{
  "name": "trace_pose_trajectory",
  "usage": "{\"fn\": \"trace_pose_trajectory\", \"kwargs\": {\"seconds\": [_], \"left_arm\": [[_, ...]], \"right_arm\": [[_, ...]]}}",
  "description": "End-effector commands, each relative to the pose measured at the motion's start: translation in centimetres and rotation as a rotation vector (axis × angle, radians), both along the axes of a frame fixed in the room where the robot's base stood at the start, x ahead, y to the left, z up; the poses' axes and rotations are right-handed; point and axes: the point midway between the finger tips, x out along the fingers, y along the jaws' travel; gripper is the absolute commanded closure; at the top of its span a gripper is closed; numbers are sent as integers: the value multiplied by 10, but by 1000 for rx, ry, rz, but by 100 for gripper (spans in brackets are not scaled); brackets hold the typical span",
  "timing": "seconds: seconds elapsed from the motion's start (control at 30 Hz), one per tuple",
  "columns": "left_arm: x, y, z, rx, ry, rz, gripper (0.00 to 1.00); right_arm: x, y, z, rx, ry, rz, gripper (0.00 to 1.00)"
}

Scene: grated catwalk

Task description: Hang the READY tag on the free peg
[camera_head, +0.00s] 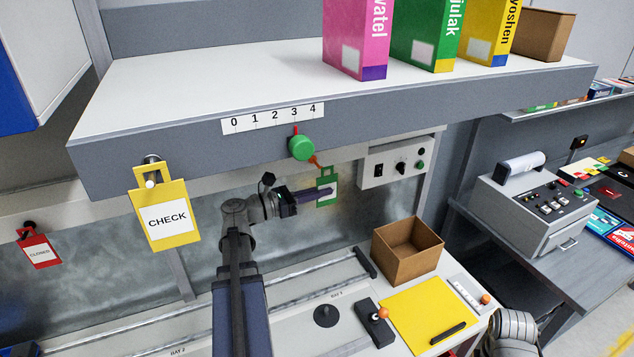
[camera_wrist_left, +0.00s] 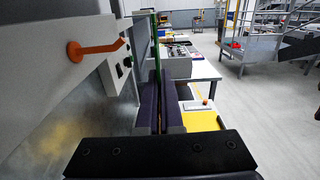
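My left gripper (camera_head: 318,193) is shut on a green tag (camera_head: 327,186), whose writing I cannot read; I take it for the READY tag. In the left wrist view the tag (camera_wrist_left: 157,63) is seen edge-on between the purple fingers (camera_wrist_left: 160,108). An orange peg (camera_head: 317,161) sticks out under the shelf, bare, just above and left of the tag in the head view. The peg also shows in the left wrist view (camera_wrist_left: 95,49), left of the tag and apart from it. A yellow CHECK tag (camera_head: 167,217) hangs on another peg. My right gripper is out of view.
A green knob (camera_head: 302,148) sits on the shelf front (camera_head: 200,148) close to the orange peg. A grey switch box (camera_head: 391,165) is to the right. A red tag (camera_head: 39,251) hangs far left. Below are an open cardboard box (camera_head: 407,263) and a yellow sheet (camera_head: 425,312).

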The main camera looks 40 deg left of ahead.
Motion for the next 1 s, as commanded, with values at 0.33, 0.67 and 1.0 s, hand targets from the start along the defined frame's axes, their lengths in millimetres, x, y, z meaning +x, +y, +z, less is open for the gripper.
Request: {"fn": "trace_pose_trajectory", "kwargs": {"seconds": [0.33, 0.67, 1.0], "left_arm": [[-5, -10, 0, 0, 0, 0, 100], [-7, -13, 0, 0, 0, 0, 100], [-7, -13, -13, 0, 0, 0, 100]], "right_arm": [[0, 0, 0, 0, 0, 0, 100], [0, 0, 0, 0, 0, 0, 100], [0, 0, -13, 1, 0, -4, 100]]}}
